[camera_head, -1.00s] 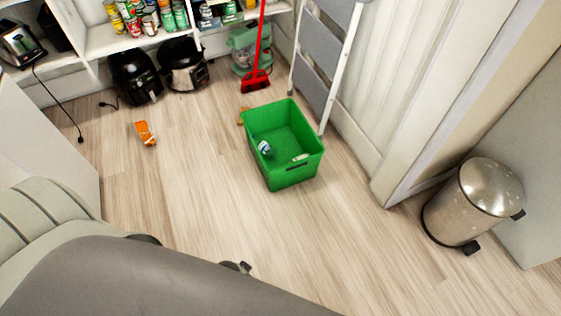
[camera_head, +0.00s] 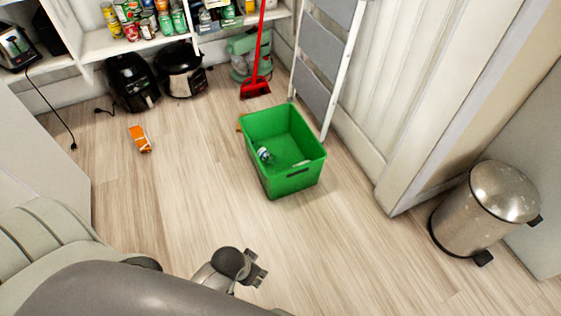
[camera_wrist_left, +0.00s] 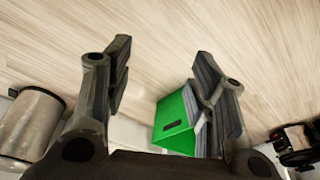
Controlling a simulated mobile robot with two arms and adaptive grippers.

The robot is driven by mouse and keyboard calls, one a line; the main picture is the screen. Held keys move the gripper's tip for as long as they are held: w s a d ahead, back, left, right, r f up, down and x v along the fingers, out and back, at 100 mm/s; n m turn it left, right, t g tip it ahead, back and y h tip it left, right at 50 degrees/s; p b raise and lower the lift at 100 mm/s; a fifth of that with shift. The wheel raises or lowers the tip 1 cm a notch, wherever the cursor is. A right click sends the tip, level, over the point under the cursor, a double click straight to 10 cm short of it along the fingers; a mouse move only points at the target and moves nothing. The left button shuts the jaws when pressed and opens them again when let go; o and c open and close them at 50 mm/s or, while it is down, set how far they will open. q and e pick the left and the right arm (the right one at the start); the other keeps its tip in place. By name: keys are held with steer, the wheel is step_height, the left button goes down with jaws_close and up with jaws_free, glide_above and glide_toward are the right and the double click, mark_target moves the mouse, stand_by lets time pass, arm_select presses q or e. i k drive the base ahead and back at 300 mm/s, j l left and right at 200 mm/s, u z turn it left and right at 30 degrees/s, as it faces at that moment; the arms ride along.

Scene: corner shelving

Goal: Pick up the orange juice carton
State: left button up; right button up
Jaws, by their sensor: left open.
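An orange carton (camera_head: 139,139), which looks like the orange juice carton, lies on the wooden floor at the left in the head view, in front of the black appliances. My left gripper (camera_head: 256,269) shows at the lower middle, well apart from the carton. In the left wrist view my left gripper (camera_wrist_left: 160,85) has its two fingers spread wide with nothing between them. The carton does not show in the wrist view. My right gripper is not in view.
A green crate (camera_head: 290,184) with a few small items inside stands mid-floor. A steel bin (camera_head: 482,212) stands at the right. A step ladder (camera_head: 318,60), a red broom (camera_head: 256,86) and shelves with cans (camera_head: 105,45) line the back. Floor between carton and crate is clear.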

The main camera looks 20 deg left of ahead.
mark_target(138, 134)
steer(key=u, duration=2)
